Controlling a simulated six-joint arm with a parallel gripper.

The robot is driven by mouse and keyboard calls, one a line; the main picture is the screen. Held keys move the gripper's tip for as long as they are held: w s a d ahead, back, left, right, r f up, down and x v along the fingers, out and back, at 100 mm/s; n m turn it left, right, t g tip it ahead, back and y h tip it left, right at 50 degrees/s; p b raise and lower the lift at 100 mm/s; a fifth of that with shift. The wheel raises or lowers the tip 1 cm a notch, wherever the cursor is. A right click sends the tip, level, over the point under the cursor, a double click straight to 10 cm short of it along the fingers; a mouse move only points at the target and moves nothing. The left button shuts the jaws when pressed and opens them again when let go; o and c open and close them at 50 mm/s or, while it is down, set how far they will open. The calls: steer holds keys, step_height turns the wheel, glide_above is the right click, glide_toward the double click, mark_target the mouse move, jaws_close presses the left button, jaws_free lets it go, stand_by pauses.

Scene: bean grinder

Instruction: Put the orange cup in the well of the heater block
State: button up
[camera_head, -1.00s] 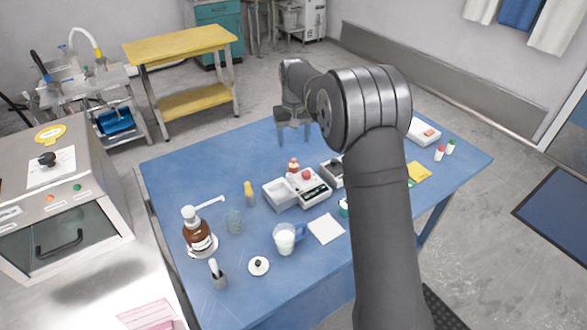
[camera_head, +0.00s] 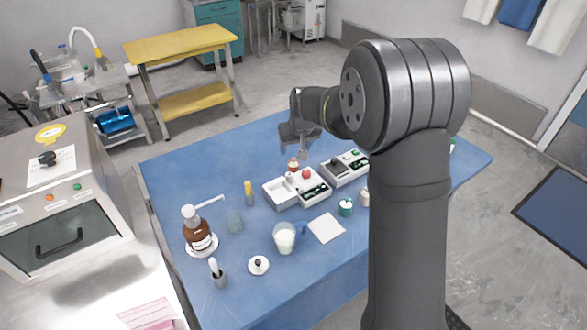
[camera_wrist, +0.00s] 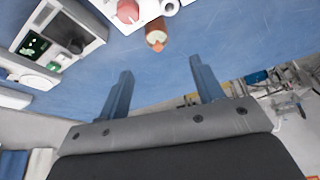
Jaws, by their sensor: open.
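The small orange cup (camera_head: 293,164) stands on the blue table behind the white instruments; it has a pale top. In the wrist view the orange cup (camera_wrist: 156,42) lies beyond the fingertips, roughly in line with the gap between them. My gripper (camera_head: 302,154) hangs above and close to the cup in the head view. Its two fingers show in the wrist view (camera_wrist: 160,66), apart with nothing between them. The likely heater block is a white unit with a dark square top (camera_head: 335,166); it also shows in the wrist view (camera_wrist: 68,38). Its well is not clear.
A white instrument with a tray (camera_head: 282,194) stands in front of the cup, with a red round thing (camera_head: 306,174) close beside the cup. The table's back left is clear.

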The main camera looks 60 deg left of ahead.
mark_target(293, 159)
steer(key=x, duration=1)
steer(key=shift+w+a, duration=0.1)
steer(key=shift+w, duration=0.15)
steer(key=c, duration=1.2)
steer(key=shift+o, duration=0.2)
steer(key=shift+r, duration=0.15)
